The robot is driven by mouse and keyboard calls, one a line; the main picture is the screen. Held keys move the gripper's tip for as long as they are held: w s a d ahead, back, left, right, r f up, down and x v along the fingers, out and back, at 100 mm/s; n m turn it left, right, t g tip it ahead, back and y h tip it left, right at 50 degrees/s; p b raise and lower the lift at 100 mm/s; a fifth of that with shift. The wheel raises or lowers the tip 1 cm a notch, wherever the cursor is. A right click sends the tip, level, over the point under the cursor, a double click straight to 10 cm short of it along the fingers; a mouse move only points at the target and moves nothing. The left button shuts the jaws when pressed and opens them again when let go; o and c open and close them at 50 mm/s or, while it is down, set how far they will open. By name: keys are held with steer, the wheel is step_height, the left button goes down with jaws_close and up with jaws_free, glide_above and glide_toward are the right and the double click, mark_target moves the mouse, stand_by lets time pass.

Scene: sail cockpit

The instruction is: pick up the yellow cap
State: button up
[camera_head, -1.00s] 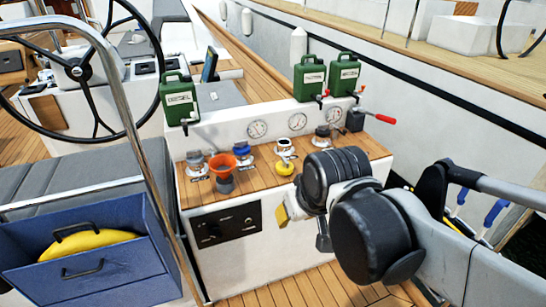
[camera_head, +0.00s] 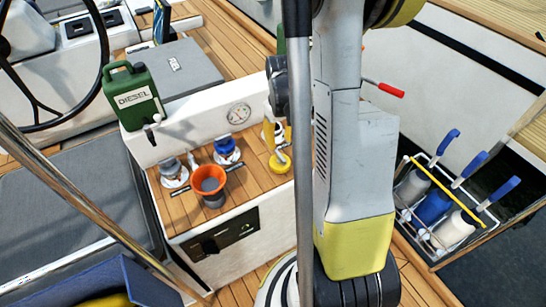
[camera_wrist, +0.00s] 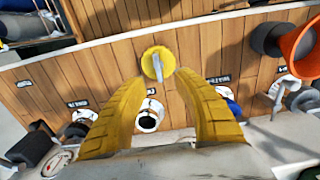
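The yellow cap (camera_wrist: 157,64) lies on the wooden console top in the wrist view, a round disc with a pale raised handle. It also shows in the head view (camera_head: 279,163), just left of my arm. My gripper (camera_wrist: 160,78) has two curved yellow fingers spread apart and empty. The cap sits just past the fingertips, about midway between them. I cannot tell the height of the fingertips above the wood. In the head view my arm hides most of the gripper and the right part of the console.
An orange funnel (camera_head: 209,182) stands left of the cap in the head view, near a blue cap (camera_head: 227,148). An open filler (camera_wrist: 149,116) lies between my fingers in the wrist view. A green diesel can (camera_head: 133,97) stands behind. A bottle rack (camera_head: 437,205) is at right.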

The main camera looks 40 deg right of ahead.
mark_target(280, 156)
steer(key=f+b, duration=0.1)
steer(key=f, duration=0.2)
steer(key=f+b, duration=0.1)
steer(key=f, duration=0.1)
steer(key=f+b, duration=0.2)
steer(key=f, duration=0.1)
steer(key=shift+w+d+f, duration=0.15)
steer(key=shift+d+f, duration=0.1)
steer(key=shift+f, duration=0.1)
steer(key=shift+r, duration=0.1)
jaws_close()
